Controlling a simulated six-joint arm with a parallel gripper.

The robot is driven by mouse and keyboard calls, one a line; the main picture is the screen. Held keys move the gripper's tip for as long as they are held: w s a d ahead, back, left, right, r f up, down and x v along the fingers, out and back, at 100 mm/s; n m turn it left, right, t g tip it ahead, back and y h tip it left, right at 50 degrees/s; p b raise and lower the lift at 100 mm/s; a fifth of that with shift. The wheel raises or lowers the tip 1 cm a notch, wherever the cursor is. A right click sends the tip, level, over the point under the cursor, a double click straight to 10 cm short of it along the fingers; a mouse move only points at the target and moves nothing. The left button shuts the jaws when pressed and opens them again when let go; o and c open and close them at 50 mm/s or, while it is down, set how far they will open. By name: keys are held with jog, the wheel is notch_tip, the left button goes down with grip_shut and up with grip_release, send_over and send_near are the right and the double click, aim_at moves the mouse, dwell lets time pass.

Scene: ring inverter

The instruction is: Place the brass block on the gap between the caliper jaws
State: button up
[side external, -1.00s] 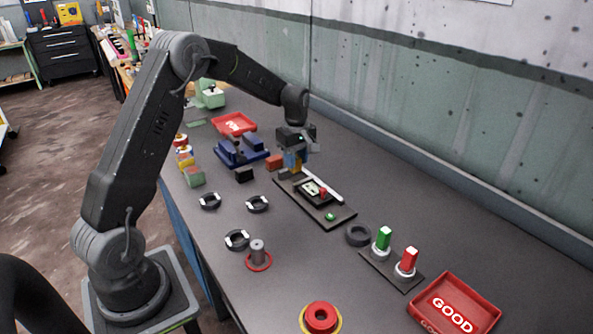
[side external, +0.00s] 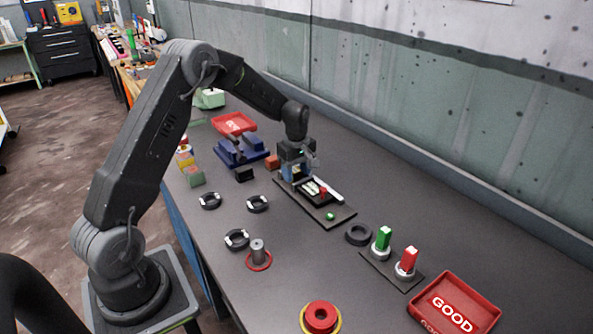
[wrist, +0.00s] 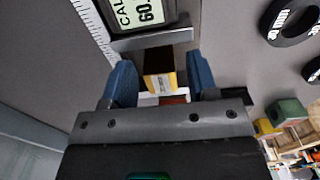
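The brass block (wrist: 160,82) shows in the wrist view between the two blue fingers of my gripper (wrist: 160,72). A narrow gap shows on each side of it, so the fingers look open around it. The block lies beside a grey caliper jaw (wrist: 150,40); whether it touches the jaw or spans the gap is unclear. The caliper display (wrist: 137,12) is at the top. In the side view my gripper (side external: 293,176) is low at the far end of the caliper (side external: 313,190) on its dark plate (side external: 340,216); the block is hidden there.
A red-orange block (side external: 272,162) and a black block (side external: 244,175) are left of my gripper. A blue fixture (side external: 240,152) and red tray (side external: 233,123) stand behind. Several dark rings (side external: 257,204) lie in front. The GOOD tray (side external: 455,305) is at the lower right.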

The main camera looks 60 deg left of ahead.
aim_at(297, 171)
notch_tip(297, 171, up, 12)
jog(key=s+d+r+m+t, duration=0.2)
jog(key=s+d+r+m, duration=0.3)
jog(key=d+r, duration=0.25)
jog(key=s+d+m+t, duration=0.1)
jog(key=s+d+m, duration=0.3)
jog(key=s, duration=0.3)
jog(key=s+d+m+t, duration=0.1)
jog(key=s+d+m, duration=0.3)
jog(key=s, duration=0.3)
jog(key=s+d+r+m+t, duration=0.1)
jog(key=s+d+m, duration=0.3)
jog(key=s, duration=0.4)
jog(key=shift+d+m+t, duration=0.3)
jog(key=shift+d+m, duration=0.05)
jog(key=shift+m, duration=0.15)
